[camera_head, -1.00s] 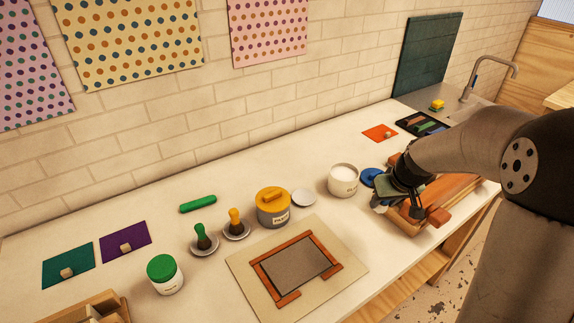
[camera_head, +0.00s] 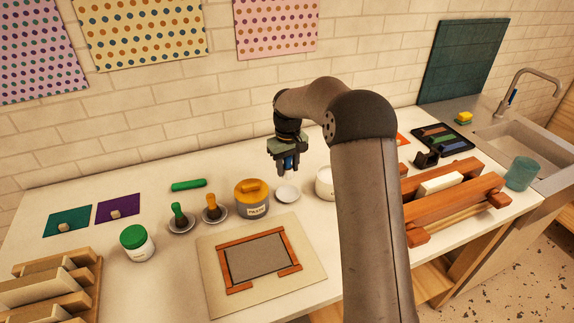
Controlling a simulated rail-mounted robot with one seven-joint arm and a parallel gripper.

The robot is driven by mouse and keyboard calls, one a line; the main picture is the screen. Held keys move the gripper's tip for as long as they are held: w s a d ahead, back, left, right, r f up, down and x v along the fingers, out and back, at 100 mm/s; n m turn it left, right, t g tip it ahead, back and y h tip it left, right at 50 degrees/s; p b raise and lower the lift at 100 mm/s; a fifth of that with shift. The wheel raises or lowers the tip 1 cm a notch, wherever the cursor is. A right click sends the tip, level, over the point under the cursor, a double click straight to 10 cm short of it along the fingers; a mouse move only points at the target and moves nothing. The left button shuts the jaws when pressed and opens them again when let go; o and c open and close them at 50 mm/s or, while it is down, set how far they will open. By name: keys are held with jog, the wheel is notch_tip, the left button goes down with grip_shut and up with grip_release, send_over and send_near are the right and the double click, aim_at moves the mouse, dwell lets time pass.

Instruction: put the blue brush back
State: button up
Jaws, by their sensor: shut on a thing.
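My gripper (camera_head: 284,164) is shut on the blue brush (camera_head: 289,163), whose blue handle shows between the fingers. The brush hangs roughly upright above the counter; its bristles are hard to make out. A small white saucer (camera_head: 288,194) lies empty just below it in the picture, right of the yellow-lidded pot. A green brush (camera_head: 178,211) and an orange brush (camera_head: 212,202) stand upright, each in its own saucer, to the left.
The pot with the yellow lid (camera_head: 252,200) stands close left of the empty saucer. A white tub (camera_head: 325,184), partly hidden by my arm, stands to its right. A framed grey sheet on a board (camera_head: 210,280) lies in front. A green roller (camera_head: 188,185) lies behind the brushes.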

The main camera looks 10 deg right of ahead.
jog(key=shift+f+b, duration=2.15)
jog(key=shift+f, duration=1.5)
jog(key=shift+f+b, duration=0.35)
jog(key=shift+f, duration=0.25)
jog(key=o, duration=1.5)
jog(key=shift+o, duration=0.2)
jog(key=shift+r, duration=0.1)
jog(key=shift+r+p, duration=2.8)
jog(key=shift+r, duration=1.65)
